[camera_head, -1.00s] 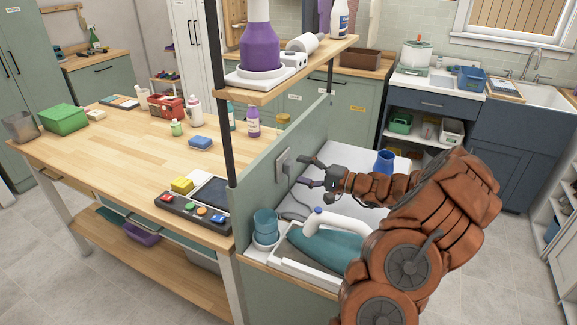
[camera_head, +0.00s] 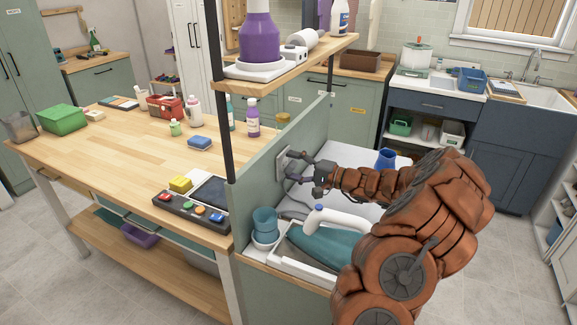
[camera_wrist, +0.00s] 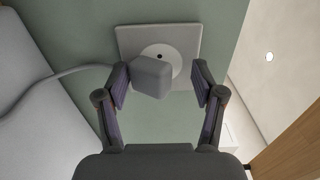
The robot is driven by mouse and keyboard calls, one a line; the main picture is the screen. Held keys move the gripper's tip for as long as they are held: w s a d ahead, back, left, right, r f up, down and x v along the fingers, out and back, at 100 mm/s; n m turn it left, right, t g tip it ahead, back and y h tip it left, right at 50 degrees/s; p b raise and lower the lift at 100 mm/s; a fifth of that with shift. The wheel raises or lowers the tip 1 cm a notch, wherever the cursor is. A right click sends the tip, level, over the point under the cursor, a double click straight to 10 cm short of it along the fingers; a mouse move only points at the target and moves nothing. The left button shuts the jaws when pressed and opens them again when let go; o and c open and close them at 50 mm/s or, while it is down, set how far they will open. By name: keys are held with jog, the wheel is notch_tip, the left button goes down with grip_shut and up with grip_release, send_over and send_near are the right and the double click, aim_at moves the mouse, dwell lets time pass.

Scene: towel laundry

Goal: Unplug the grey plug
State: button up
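The grey plug (camera_wrist: 151,76) is in front of the wall socket (camera_wrist: 170,38) in the wrist view, with its cord (camera_wrist: 55,77) running left. It covers the lower part of the round socket face. One dark hole shows above it; whether it is fully seated I cannot tell. My gripper (camera_wrist: 160,82) is open, its fingers on either side of the plug. The left finger is close to or touching the plug; a clear gap shows on the right. In the head view my gripper (camera_head: 291,167) is at the socket plate (camera_head: 281,163), and the plug is not clearly visible.
The socket is on a green partition (camera_head: 258,170). A blue container (camera_head: 385,159) stands behind my arm. A wooden shelf (camera_head: 335,50) is above.

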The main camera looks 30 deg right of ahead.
jog(key=shift+f+b, duration=0.9)
jog(key=shift+b, duration=0.6)
dwell(0.5)
grip_shut()
dwell(0.7)
jog(key=shift+b+v, duration=0.55)
jog(key=shift+v, duration=2.35)
jog(key=shift+s, duration=0.1)
jog(key=shift+o, duration=1)
grip_release()
